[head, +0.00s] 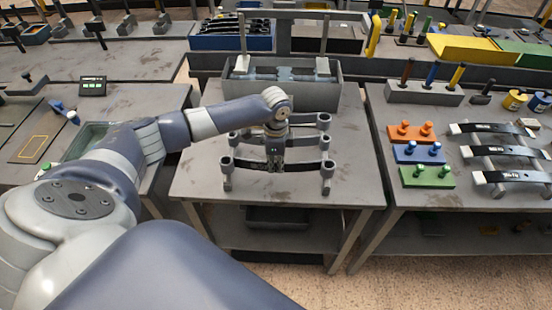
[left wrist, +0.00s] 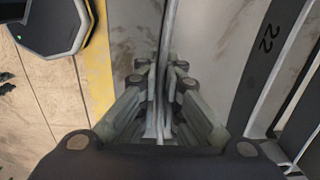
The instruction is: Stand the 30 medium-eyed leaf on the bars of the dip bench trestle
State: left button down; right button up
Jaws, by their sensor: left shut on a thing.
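My left gripper (head: 275,166) is over the middle table, pointing down, shut on a dark curved leaf (head: 305,166). In the left wrist view my left gripper (left wrist: 160,74) has both fingers against the thin leaf (left wrist: 167,45), seen edge-on. Its number cannot be read. The dip bench trestle seems to be the grey frame with round-topped posts (head: 327,187) at the gripper. The leaf spans between its front posts; whether it rests on the bars cannot be told. The gripper hides part of the frame. My right gripper is not in view.
Several leaves (head: 511,177) lie on a rack on the right table, beside orange, blue and green blocks (head: 427,177). A grey bin (head: 333,93) stands behind the trestle. The middle table's front (head: 200,185) is clear.

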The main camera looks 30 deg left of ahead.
pick_arm(q)
jog(key=shift+w+f, duration=0.1)
jog(key=shift+f, duration=0.1)
jog(key=c, duration=1.8)
grip_release()
jog(key=shift+o, duration=0.6)
jog(key=shift+o, duration=1.4)
jog(key=shift+s+f, duration=0.2)
jog(key=shift+s, duration=0.05)
jog(key=shift+o, duration=1)
jog(key=shift+r, duration=0.2)
